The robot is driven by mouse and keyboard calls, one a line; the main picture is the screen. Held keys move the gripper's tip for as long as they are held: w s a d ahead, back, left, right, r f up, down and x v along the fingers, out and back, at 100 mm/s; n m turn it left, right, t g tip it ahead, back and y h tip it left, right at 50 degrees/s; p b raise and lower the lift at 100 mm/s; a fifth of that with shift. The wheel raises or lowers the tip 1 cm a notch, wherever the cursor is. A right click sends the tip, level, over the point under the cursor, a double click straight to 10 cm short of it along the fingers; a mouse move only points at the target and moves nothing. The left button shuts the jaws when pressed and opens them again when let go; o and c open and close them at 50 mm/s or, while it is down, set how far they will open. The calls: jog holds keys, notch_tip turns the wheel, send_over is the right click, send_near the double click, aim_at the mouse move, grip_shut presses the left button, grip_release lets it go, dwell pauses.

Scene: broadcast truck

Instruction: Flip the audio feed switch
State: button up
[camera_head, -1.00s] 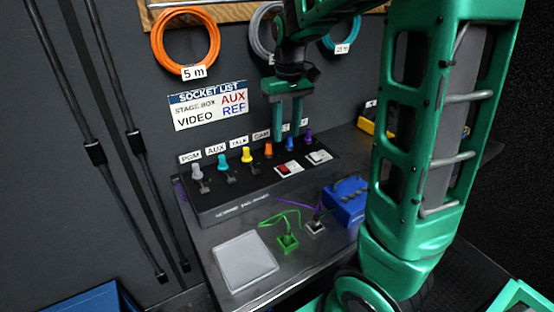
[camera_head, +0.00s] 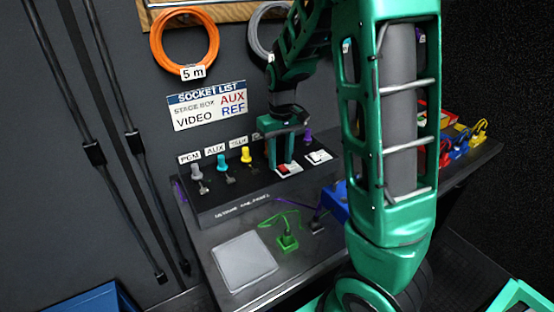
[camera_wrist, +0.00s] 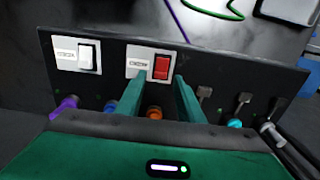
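A sloped black switch panel stands on the table, with a red rocker switch (camera_head: 287,168) and a white rocker switch (camera_head: 319,156) on it. In the wrist view, the red switch (camera_wrist: 161,68) and white switch (camera_wrist: 88,57) sit on white plates; their small labels are unreadable, so I cannot tell which is the audio feed switch. My gripper (camera_head: 280,165) points down at the panel around the red switch. In the wrist view my gripper's fingers (camera_wrist: 158,88) are apart, with the red switch and an orange knob (camera_wrist: 154,113) showing between them. Contact cannot be told.
The panel also bears several coloured knobs, such as the yellow one (camera_head: 246,155), and small levers. A grey pad (camera_head: 244,263), a green connector (camera_head: 287,242) and a blue box (camera_head: 335,203) lie in front. Cable coils hang on the wall behind.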

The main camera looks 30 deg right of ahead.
jog(key=shift+f, duration=0.1)
grip_shut()
jog(key=shift+s+t, duration=0.3)
jog(key=shift+t, duration=0.6)
jog(key=shift+s+t, duration=0.3)
jog(key=shift+t, duration=0.6)
grip_release()
jog(key=shift+r, duration=0.2)
